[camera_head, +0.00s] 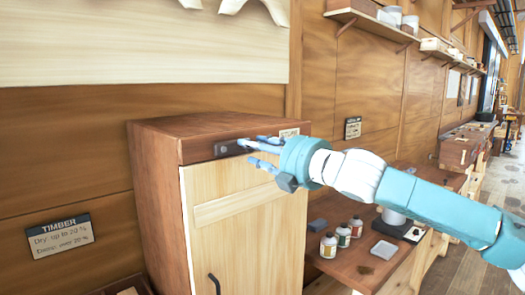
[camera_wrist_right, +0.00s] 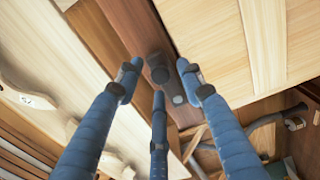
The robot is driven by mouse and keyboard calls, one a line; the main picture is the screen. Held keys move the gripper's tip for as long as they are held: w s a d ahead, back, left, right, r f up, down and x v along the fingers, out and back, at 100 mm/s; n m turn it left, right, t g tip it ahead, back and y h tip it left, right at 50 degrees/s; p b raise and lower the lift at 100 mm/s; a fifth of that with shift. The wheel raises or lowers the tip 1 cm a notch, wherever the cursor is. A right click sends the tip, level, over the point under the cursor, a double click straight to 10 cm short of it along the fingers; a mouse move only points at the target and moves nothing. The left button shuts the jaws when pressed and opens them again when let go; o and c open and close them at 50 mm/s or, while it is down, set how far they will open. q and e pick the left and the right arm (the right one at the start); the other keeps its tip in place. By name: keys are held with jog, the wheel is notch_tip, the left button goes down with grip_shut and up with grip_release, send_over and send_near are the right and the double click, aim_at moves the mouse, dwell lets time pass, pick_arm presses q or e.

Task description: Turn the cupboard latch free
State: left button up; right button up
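The cupboard (camera_head: 160,190) has a brown wooden frame and a pale door (camera_head: 245,230), which looks closed, with a dark handle (camera_head: 214,284). The dark latch (camera_head: 228,148) sits on the brown rail above the door. It also shows in the right wrist view (camera_wrist_right: 158,68), beyond and between my blue fingertips. My right gripper (camera_head: 258,147) reaches in from the right along the rail, its fingers spread at the latch. In the wrist view the right gripper (camera_wrist_right: 158,78) has clear gaps between its fingers. I cannot tell whether any finger touches the latch. My left gripper is out of view.
A low bench (camera_head: 345,262) right of the cupboard carries several small bottles (camera_head: 328,245) and a grey tray (camera_head: 384,250). Shelves (camera_head: 375,22) run along the wall above. A timber sign (camera_head: 60,236) hangs at the left. Floor (camera_head: 487,185) is open at the far right.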

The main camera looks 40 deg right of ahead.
jog(key=s, duration=1.2)
jog(key=shift+d, duration=0.45)
